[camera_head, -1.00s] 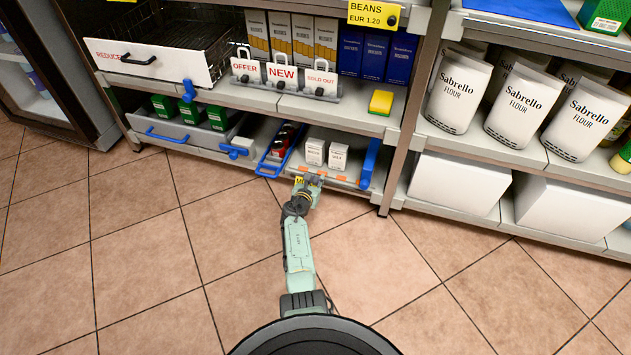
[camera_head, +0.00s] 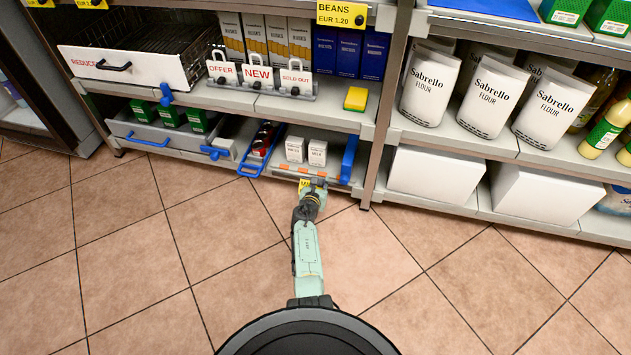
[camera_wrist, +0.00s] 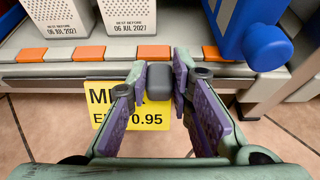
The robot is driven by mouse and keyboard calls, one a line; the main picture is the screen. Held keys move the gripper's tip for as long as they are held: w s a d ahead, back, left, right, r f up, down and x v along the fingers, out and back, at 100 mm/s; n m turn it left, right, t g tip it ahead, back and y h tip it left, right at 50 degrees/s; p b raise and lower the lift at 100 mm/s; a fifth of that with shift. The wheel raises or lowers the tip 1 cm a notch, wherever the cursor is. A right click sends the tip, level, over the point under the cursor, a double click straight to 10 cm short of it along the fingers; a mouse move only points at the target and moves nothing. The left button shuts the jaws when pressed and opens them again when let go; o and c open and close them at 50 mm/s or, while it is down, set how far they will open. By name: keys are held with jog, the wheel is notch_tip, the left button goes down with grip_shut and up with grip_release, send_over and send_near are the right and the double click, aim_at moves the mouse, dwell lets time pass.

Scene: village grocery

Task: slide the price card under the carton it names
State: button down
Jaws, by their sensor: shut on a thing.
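A yellow price card (camera_wrist: 100,95) hangs in my gripper (camera_wrist: 161,85), which is shut on the grey knob at its edge. The card reads "M…", partly covered by a finger, and "EUR 0.95". It also shows in the head view (camera_head: 304,185), below the lowest shelf's front edge. Two white cartons stand side by side on that shelf, a left one (camera_head: 295,150) and a right one (camera_head: 317,152). Their names are too small to read surely. In the wrist view only the lower parts of the left carton (camera_wrist: 58,16) and right carton (camera_wrist: 130,16) show.
An orange and white strip (camera_wrist: 105,53) runs along the shelf front before the cartons. A blue part (camera_head: 348,158) stands to their right. A blue-edged tray (camera_head: 258,152) with dark and red items lies to their left. The floor in front is clear.

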jog(key=c, duration=1.4)
grip_release()
jog(key=shift+c, duration=0.2)
jog(key=shift+a, duration=0.1)
